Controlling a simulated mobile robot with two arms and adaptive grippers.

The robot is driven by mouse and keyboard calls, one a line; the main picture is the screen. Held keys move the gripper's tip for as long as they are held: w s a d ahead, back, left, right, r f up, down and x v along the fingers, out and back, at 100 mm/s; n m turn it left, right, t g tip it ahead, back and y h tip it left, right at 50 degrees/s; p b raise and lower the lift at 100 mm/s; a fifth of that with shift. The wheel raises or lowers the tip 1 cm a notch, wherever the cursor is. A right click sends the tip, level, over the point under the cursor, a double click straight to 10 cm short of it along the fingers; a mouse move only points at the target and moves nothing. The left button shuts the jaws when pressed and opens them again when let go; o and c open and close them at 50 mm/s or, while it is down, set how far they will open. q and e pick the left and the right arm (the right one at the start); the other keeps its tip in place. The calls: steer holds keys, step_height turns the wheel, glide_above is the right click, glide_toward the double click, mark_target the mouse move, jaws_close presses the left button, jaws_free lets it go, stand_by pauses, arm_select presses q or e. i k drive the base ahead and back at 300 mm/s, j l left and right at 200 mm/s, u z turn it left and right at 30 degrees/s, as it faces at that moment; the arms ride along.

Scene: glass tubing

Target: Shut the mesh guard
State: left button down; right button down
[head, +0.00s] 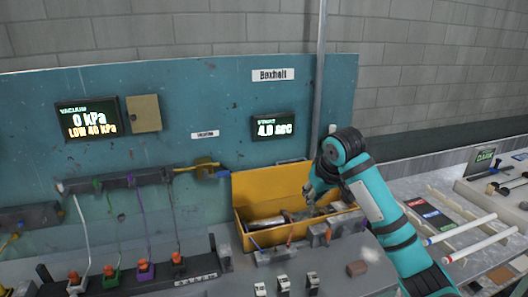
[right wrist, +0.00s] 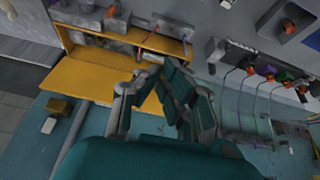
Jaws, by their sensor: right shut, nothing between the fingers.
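A yellow box-like housing (head: 243,236) stands on the grey bench against the teal panel. I take this yellow part as the guard, but no mesh can be made out. Metal parts lie inside. My right gripper (head: 313,200) is at the right part of the housing's opening, shut and empty. In the right wrist view, the fingers (right wrist: 160,68) are beside the yellow panel (right wrist: 100,82); whether they touch it I cannot tell. My left gripper is out of view.
Several tubes with orange-red fittings (head: 110,271) stand at the left. Small switches (head: 283,283) sit in front of the housing. Displays (head: 272,125) are on the teal panel, near a vertical pole (head: 319,75). White rods (head: 460,229) lie on the right bench.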

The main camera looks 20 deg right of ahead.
mark_target(266, 184)
steer(key=i+l, duration=0.1)
steer(key=i, duration=0.45)
steer(key=i+l, duration=0.1)
steer(key=i, duration=0.45)
